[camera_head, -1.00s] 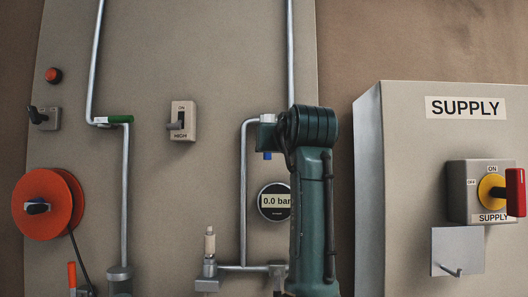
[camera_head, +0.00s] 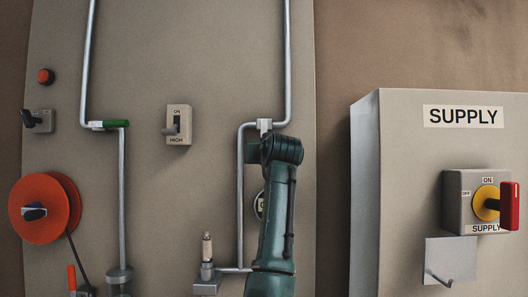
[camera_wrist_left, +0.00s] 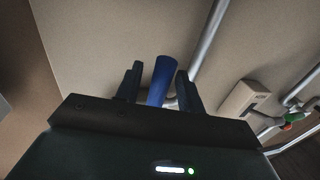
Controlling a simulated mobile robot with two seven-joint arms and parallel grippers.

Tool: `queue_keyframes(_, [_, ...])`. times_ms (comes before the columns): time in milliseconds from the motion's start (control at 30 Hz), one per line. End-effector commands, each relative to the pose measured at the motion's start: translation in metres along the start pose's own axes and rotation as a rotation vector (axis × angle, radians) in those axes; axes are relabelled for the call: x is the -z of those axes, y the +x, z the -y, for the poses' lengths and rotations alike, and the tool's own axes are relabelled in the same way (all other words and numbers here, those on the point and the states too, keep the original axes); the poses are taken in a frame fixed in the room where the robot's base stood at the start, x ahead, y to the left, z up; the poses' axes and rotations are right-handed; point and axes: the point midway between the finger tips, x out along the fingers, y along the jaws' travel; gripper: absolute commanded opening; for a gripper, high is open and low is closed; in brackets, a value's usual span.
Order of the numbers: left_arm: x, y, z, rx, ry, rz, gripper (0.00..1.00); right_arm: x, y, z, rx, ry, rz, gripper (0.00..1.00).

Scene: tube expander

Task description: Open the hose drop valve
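A blue lever handle (camera_wrist_left: 163,80) stands between the two fingers of my left gripper (camera_wrist_left: 159,84) in the left wrist view. The fingers are apart, one on each side; a gap shows on the handle's left, while contact on its right cannot be told. In the head view my dark green left arm (camera_head: 277,205) covers the blue handle and the fingertips. The pale valve body (camera_head: 264,125) shows on the right-hand pipe just above my wrist. No label names the hose drop valve. My right gripper is in neither view.
A green-handled valve (camera_head: 112,124) sits on the left pipe. A HIGH switch (camera_head: 179,125) is between the pipes. An orange reel (camera_head: 42,208) and a red-orange lever (camera_head: 72,277) are at left. A pressure gauge (camera_head: 259,205) is mostly hidden. The SUPPLY box (camera_head: 405,170) stands right.

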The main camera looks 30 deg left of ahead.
Motion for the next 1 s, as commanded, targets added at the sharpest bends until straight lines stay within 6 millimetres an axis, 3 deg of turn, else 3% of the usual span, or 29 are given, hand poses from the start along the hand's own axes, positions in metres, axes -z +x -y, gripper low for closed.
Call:
queue_keyframes(167, [0.0000, -0.0001, 0.0002, 0.000, 0.000, 0.000, 0.38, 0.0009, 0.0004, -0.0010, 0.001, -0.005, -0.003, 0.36])
queue_keyframes(633, [0.0001, -0.0005, 0.0000, 0.000, 0.000, 0.000, 0.00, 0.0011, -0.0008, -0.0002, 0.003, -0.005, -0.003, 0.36])
queue_keyframes(1000, [-0.0003, -0.0011, 0.0007, 0.000, 0.002, -0.001, 0.00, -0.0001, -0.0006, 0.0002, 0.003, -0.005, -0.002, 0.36])
